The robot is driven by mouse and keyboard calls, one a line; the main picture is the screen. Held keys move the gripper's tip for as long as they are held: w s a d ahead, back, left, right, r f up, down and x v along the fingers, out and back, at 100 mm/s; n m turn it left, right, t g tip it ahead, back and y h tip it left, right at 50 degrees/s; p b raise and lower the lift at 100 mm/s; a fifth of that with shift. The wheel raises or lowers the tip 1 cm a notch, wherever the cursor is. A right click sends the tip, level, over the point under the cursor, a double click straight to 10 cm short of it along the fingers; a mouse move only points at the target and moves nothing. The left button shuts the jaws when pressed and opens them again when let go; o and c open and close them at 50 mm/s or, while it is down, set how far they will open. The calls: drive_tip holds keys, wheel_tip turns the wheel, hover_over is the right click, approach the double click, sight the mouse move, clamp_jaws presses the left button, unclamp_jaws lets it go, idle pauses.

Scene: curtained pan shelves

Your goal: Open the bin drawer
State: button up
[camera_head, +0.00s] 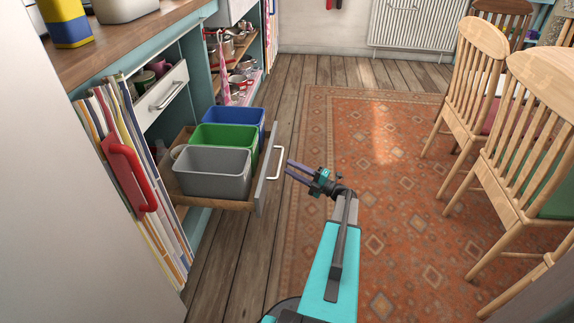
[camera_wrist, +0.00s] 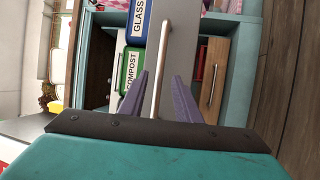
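The bin drawer (camera_head: 262,175) is pulled out from the counter and holds a grey bin (camera_head: 212,173), a green bin (camera_head: 222,137) and a blue bin (camera_head: 245,117). Its pale bar handle (camera_head: 279,164) is on the grey front. My gripper (camera_head: 289,168) is just right of the handle, pointing towards the drawer. In the wrist view, the two purple fingers of my gripper (camera_wrist: 160,77) are apart, with the handle (camera_wrist: 163,62) running between them. Neither finger visibly presses on it. The labelled bins show behind the drawer front (camera_wrist: 178,48).
A smaller white drawer (camera_head: 164,96) above is partly open. Open pan shelves (camera_head: 238,80) stand beyond the bins. Wooden chairs (camera_head: 515,150) stand at right. The patterned rug (camera_head: 370,190) between is clear.

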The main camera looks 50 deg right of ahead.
drive_tip(key=p+v, duration=0.2)
drive_tip(key=v, duration=0.7)
drive_tip(key=shift+s, duration=0.15)
drive_tip(key=shift+d+f, duration=0.1)
drive_tip(key=shift+s, duration=0.1)
